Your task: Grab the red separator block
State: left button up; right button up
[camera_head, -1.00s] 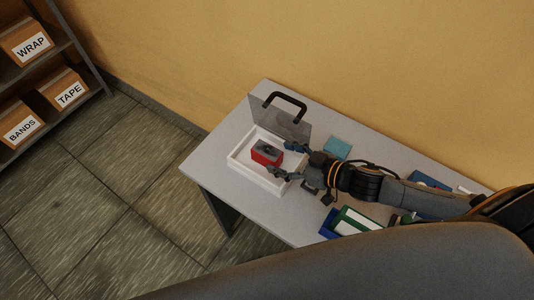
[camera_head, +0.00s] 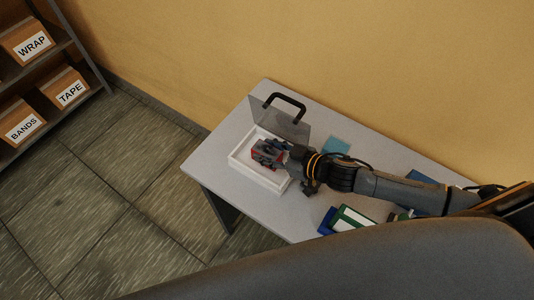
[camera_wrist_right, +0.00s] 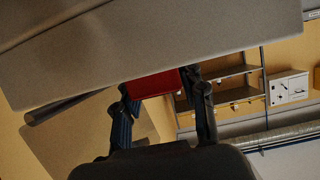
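The red separator block (camera_head: 255,151) lies in the white tray (camera_head: 236,159) on the table. Its top is grey and its sides are red; the fingers partly cover it. My right gripper (camera_head: 268,154) is over the tray with its fingers around the block. In the right wrist view the block's red side (camera_wrist_right: 154,84) shows between the two parted fingertips (camera_wrist_right: 158,92), close to both. I cannot tell whether they press on it. My left gripper is out of view.
A clear panel with a dark handle (camera_head: 286,101) stands at the tray's back edge. A teal square (camera_head: 335,145) and blue and green-white items (camera_head: 350,219) lie on the table (camera_head: 215,160). A shelf with labelled boxes (camera_head: 65,88) stands at far left.

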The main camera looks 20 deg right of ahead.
jog(key=shift+c, duration=0.8)
jog(key=shift+r, duration=0.1)
